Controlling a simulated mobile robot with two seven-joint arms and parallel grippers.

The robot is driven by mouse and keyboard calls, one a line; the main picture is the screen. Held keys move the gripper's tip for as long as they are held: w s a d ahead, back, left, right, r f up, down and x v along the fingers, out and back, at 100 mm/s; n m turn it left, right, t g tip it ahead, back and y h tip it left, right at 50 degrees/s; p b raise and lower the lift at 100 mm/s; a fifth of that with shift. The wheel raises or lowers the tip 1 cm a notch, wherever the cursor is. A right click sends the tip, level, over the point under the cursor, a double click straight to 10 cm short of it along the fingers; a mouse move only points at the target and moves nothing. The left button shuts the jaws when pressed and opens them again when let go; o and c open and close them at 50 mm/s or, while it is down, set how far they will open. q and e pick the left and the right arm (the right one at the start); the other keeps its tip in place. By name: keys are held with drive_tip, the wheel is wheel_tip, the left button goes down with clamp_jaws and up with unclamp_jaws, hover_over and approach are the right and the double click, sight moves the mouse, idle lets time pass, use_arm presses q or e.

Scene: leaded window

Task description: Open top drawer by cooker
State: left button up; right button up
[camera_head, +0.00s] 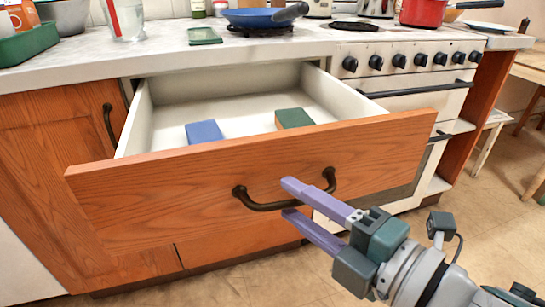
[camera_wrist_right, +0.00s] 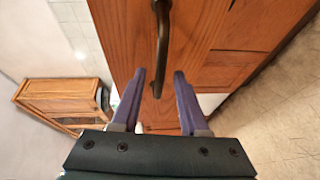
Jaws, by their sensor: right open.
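The top drawer (camera_head: 250,170) beside the cooker (camera_head: 400,75) is pulled well out, and its white inside shows. A blue block (camera_head: 204,132) and a green block (camera_head: 293,118) lie in it. Its dark curved handle (camera_head: 285,198) is on the wooden front. My right gripper (camera_head: 288,198), with purple fingers, is open at the handle in the head view. In the right wrist view the handle (camera_wrist_right: 162,45) runs between and beyond the open fingertips (camera_wrist_right: 160,75). I cannot tell whether they touch it. My left gripper is not in view.
The worktop (camera_head: 170,50) above holds a blue pan (camera_head: 260,17), a green dish (camera_head: 204,36) and other kitchenware. A closed cupboard door (camera_head: 55,130) with a dark handle is left of the drawer. The tiled floor (camera_head: 480,240) at right is clear.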

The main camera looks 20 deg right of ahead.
drive_tip(key=f+v, duration=0.1)
drive_tip(key=v, duration=0.8)
drive_tip(key=shift+r+p, duration=0.45)
